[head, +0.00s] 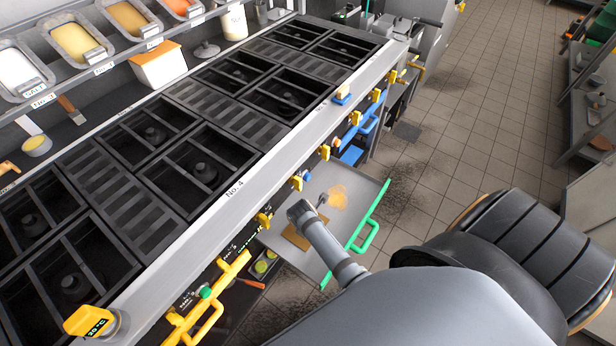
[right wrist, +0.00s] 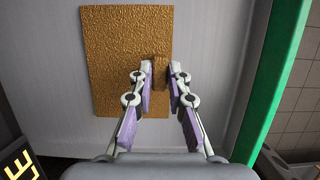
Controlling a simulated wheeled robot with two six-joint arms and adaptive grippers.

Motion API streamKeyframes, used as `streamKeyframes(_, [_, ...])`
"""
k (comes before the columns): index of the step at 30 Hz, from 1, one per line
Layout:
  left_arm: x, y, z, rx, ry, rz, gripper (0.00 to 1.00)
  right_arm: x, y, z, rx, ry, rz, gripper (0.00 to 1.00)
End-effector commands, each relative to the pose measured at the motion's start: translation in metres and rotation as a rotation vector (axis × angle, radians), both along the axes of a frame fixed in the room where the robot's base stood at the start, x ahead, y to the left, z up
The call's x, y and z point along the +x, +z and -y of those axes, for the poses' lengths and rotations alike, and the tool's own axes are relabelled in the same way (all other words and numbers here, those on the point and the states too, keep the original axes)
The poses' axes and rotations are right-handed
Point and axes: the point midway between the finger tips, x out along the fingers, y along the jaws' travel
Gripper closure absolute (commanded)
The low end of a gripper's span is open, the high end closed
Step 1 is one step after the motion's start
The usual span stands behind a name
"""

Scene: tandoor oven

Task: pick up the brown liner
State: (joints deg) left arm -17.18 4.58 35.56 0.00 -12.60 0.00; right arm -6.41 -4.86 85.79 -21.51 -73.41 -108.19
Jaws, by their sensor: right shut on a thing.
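The brown liner (right wrist: 115,60) is a flat, rough, golden-brown rectangle lying on a grey metal panel in the right wrist view. A small brown tab (right wrist: 160,73) stands up near its right edge. My right gripper (right wrist: 159,82) has its two fingers on either side of this tab, shut on it. In the head view, part of the liner (head: 296,237) shows on the open panel, and my right arm hides the rest. My left gripper is not in view.
The open grey panel (head: 345,198) has a green handle (head: 372,222) along its outer edge. A yellowish patch (head: 338,197) lies on it. The black stove top (head: 150,190), with yellow knobs along its front, is to the left. Tiled floor (head: 470,110) is clear beyond.

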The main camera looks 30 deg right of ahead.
Motion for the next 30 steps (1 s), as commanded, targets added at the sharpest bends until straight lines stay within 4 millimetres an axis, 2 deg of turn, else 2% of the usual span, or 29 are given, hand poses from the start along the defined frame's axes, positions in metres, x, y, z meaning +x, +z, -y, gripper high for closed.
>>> streamKeyframes(5, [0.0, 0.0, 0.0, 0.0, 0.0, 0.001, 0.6, 0.0, 0.001, 0.0, 0.0, 0.0, 0.0, 1.0])
streamKeyframes(7, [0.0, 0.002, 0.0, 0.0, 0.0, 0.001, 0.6, 0.0, 0.007, 0.0, 0.0, 0.0, 0.0, 1.0])
streamKeyframes(15, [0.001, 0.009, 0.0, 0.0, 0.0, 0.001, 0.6, 0.001, 0.067, -0.001, 0.001, -0.001, 0.004, 1.0])
streamKeyframes(20, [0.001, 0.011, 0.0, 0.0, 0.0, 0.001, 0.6, 0.001, 0.092, 0.0, 0.001, 0.0, 0.002, 1.0])
streamKeyframes(24, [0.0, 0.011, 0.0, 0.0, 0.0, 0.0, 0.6, 0.0, 0.1, 0.0, 0.0, 0.0, 0.001, 1.0])
streamKeyframes(30, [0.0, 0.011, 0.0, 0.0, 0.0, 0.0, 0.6, 0.0, 0.1, 0.0, 0.0, 0.0, 0.0, 1.0])
